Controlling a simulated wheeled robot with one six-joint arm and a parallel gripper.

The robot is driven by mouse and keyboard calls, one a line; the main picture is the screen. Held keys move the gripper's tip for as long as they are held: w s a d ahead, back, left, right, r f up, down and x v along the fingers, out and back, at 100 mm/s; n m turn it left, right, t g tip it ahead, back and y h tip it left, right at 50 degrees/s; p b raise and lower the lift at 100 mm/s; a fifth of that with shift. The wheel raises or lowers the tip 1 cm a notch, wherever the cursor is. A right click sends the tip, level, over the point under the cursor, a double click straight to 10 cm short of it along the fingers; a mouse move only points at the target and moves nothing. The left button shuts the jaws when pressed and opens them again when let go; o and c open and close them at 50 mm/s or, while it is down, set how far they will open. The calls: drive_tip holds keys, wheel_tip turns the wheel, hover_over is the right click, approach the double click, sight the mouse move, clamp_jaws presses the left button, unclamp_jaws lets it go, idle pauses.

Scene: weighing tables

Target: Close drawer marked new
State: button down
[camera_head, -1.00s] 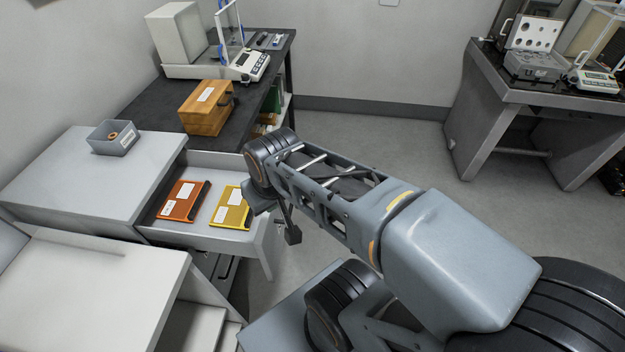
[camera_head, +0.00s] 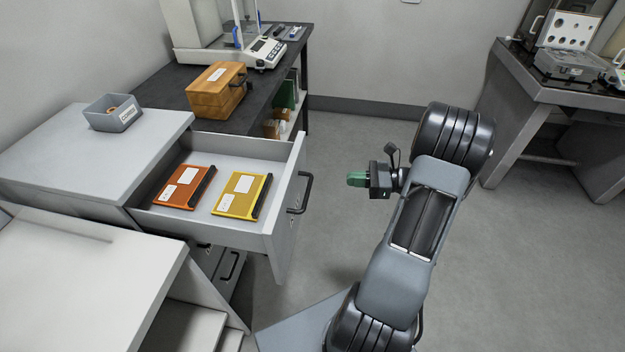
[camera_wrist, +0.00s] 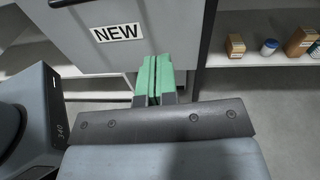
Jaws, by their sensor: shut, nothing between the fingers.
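The open drawer (camera_head: 284,222) is pulled out to the right from a grey cabinet, with a black bar handle (camera_head: 303,193) on its front. An orange folder-like item (camera_head: 184,187) and a yellow one (camera_head: 240,193) lie inside it. In the wrist view the drawer front (camera_wrist: 95,55) carries a white label reading NEW (camera_wrist: 117,33). My gripper (camera_head: 352,179) has green fingers, shut and empty. It is to the right of the drawer front, apart from it in the head view. In the wrist view the fingers (camera_wrist: 155,75) point toward the front, below and right of the label.
A grey bin (camera_head: 113,118) stands on the cabinet top. A wooden box (camera_head: 216,97) and a balance (camera_head: 262,50) are on the dark table behind. A lower drawer handle (camera_head: 232,264) shows beneath. Bare floor lies to the right of the drawer.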

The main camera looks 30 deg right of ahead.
drive_tip(key=w+a+f+m+t, duration=0.1)
drive_tip(key=w+a, duration=0.7)
drive_tip(key=a, duration=0.1)
drive_tip(key=shift+t, duration=0.4)
drive_tip(key=shift+w+a, duration=0.15)
drive_tip(key=shift+a, duration=0.05)
